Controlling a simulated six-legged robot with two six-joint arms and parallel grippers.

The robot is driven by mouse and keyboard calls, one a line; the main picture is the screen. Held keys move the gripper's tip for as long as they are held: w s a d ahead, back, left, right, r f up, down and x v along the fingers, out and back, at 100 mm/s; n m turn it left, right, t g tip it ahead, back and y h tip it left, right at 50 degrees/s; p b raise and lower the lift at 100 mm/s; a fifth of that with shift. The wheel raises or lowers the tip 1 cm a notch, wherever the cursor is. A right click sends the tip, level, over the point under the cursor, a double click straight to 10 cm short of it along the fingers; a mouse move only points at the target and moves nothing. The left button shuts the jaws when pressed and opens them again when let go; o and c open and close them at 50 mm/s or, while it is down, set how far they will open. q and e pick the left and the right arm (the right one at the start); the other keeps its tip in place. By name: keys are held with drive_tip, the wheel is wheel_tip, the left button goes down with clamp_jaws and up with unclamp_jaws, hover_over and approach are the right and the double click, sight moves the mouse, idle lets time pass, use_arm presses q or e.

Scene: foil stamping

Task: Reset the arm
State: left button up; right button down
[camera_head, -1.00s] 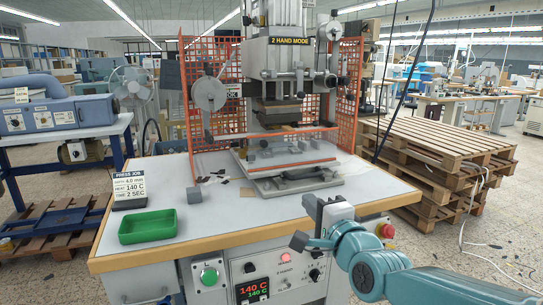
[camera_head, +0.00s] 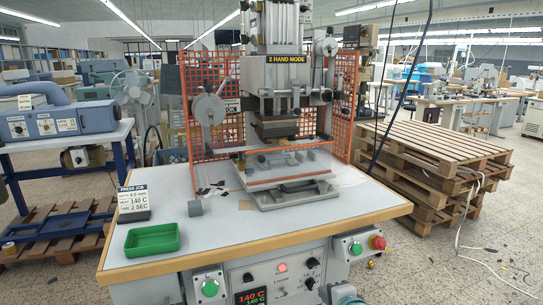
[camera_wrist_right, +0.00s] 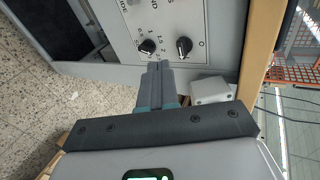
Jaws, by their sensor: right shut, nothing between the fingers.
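My right gripper (camera_head: 336,294) shows only in part at the bottom edge of the head view, low in front of the press table's control panel. In the right wrist view its two grey fingers (camera_wrist_right: 158,70) are together, with nothing between them. They point toward the panel's black knobs (camera_wrist_right: 184,46); whether they touch the panel I cannot tell. Most of my right arm is outside the head view. My left gripper is not in view.
The press (camera_head: 285,75) stands on the white table (camera_head: 225,228) inside an orange guard. A green tray (camera_head: 152,240), a sign (camera_head: 133,203) and a grey block (camera_head: 195,208) are on the tabletop. Wooden pallets (camera_head: 435,150) stand to the right.

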drive_tip(key=s+d+f+n+g+p, duration=0.15)
drive_tip(key=s+f+g, duration=0.25)
drive_tip(key=s+f, duration=0.55)
drive_tip(key=s+a+f+n+g+p, duration=0.1)
drive_tip(key=s+f+n+g, duration=0.2)
drive_tip(key=s, duration=0.9)
drive_tip(key=s+a+f+n+g+p, duration=0.2)
drive_tip(key=s+f+n+g, duration=0.2)
drive_tip(key=s+f+n, duration=0.4)
drive_tip(key=s+f, duration=0.1)
drive_tip(key=s, duration=0.3)
drive_tip(key=shift+s+f+n, duration=0.15)
drive_tip(key=shift+s+n, duration=0.1)
drive_tip(key=shift+n, duration=0.1)
